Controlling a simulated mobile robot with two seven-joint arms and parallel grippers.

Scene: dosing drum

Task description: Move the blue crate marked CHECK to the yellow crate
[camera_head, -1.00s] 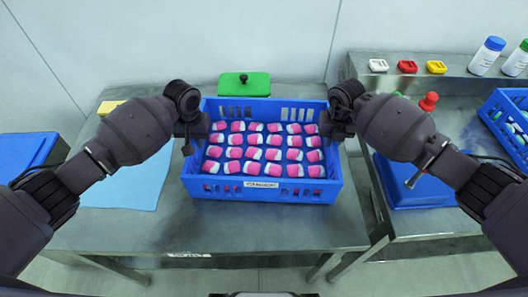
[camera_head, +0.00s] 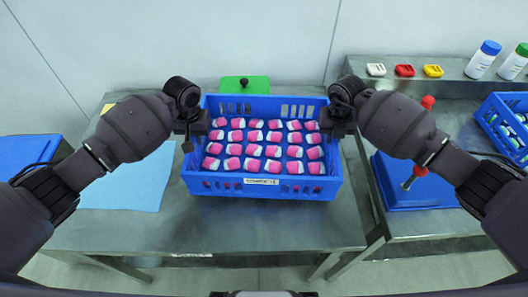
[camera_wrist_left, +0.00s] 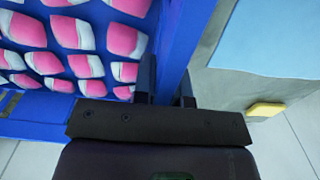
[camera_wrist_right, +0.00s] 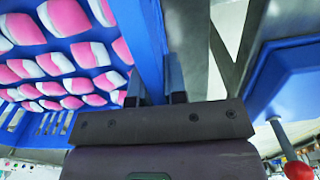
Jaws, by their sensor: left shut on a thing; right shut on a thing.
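The blue crate (camera_head: 215,185) is at the middle of the head view, filled with rows of pink and white pieces. A white label (camera_head: 261,182) is on its front wall; its lettering is too small to read surely. My left gripper (camera_head: 197,128) is shut on the crate's left wall, which shows between the fingers in the left wrist view (camera_wrist_left: 168,85). My right gripper (camera_head: 335,125) is shut on the right wall, also seen in the right wrist view (camera_wrist_right: 152,50). The crate looks level. I cannot tell whether it touches the table. No yellow crate is in view.
The steel table (camera_head: 120,232) has a light blue sheet (camera_head: 130,185) at left and a green board (camera_head: 245,84) behind the crate. A blue lidded box (camera_head: 400,190) with a red-knobbed handle stands at right. Another blue crate (camera_head: 495,135) and small coloured trays (camera_head: 405,70) are further right.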

